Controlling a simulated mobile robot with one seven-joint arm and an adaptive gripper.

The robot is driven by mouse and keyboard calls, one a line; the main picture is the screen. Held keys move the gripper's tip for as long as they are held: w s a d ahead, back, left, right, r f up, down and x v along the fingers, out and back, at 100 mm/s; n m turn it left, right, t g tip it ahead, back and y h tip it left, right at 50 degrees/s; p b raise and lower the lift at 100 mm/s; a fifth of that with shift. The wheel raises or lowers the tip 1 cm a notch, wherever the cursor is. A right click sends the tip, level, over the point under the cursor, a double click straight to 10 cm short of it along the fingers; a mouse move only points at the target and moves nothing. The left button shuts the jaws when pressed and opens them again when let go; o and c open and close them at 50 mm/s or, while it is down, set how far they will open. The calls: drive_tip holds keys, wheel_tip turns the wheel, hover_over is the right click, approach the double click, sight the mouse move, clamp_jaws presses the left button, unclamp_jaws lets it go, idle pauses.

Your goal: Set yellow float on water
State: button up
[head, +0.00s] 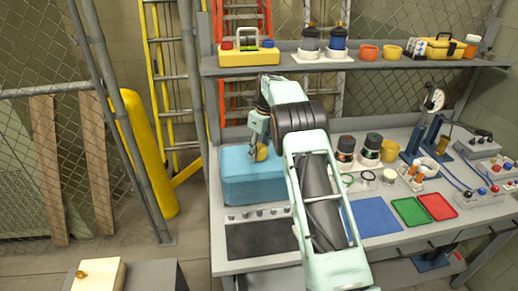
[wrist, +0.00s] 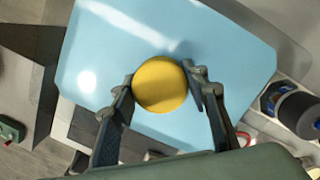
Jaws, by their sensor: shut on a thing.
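The yellow float (wrist: 160,85) is a round yellow piece held between the two fingers of my gripper (wrist: 160,92). In the head view the float (head: 262,153) shows small below my gripper (head: 260,135), partly hidden by it. The tank of blue water (head: 240,182) stands on the left part of the bench. In the wrist view the water surface (wrist: 115,50) lies behind the float and fills most of the picture. My gripper is over the tank. I cannot tell whether the float touches the water.
A dark mat (head: 258,238) lies in front of the tank. Blue (head: 374,216), green (head: 410,211) and red (head: 437,206) mats lie to the right. Two dark canisters (head: 345,152) stand right of my arm. A shelf (head: 360,65) with several items runs above the bench.

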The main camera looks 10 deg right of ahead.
drive_tip(key=shift+f+b, duration=0.35)
drive_tip(key=shift+f, duration=0.9)
drive_tip(key=o, duration=0.8)
drive_tip(key=shift+o, duration=0.2)
drive_tip(key=shift+r, duration=0.1)
